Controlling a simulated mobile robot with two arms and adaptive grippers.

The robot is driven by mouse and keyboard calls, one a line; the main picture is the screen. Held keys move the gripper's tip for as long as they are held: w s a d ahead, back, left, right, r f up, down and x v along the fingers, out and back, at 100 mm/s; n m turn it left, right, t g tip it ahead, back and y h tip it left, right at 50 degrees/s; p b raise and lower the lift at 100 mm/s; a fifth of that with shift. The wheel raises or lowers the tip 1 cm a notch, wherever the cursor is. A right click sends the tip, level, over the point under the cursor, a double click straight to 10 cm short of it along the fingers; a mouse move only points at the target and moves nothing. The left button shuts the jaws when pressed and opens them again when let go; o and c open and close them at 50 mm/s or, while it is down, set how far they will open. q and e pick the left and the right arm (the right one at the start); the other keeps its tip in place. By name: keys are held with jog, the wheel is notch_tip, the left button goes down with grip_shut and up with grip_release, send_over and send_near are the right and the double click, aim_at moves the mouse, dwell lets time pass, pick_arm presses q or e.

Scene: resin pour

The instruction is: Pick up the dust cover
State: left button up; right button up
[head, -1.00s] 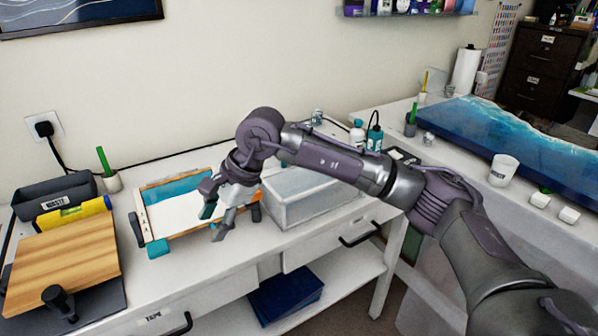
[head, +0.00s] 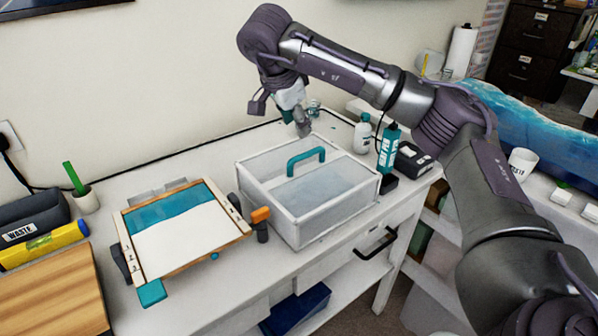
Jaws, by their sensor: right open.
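The dust cover (head: 310,205) is a clear box with white edges and a teal handle (head: 306,160) on top. It stands on the white bench, right of the resin panel. My right gripper (head: 290,118) is open and empty. In the picture it is above the back edge of the cover, apart from the handle. Its fingers point down and are partly hidden by its own wrist. My left gripper is not in view.
A framed panel (head: 185,232) with teal and white resin lies left of the cover. An orange-topped clamp (head: 261,216) sits between them. A white bottle (head: 362,134), a teal bottle (head: 388,150) and a dark device (head: 412,158) stand right of the cover. The wall is close behind.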

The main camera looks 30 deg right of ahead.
send_over(307, 153)
jog(key=s+a, duration=0.2)
notch_tip(307, 153, down, 5)
jog(key=shift+w+d+f+p, duration=0.15)
jog(key=shift+w+f+p, duration=0.3)
jog(key=shift+w+f, duration=0.2)
jog(key=shift+f, duration=0.25)
jog(key=p+x, duration=0.1)
jog(key=x, duration=0.3)
jog(key=shift+d+f+p, duration=0.1)
jog(key=shift+f+p, duration=0.05)
jog(key=shift+p, duration=0.25)
jog(key=shift+d+f, duration=0.15)
jog(key=shift+f, duration=0.25)
jog(key=shift+c, duration=0.2)
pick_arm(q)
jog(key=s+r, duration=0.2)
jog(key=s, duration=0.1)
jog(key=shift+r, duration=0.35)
pick_arm(e)
grip_shut()
jog(key=shift+r, duration=0.1)
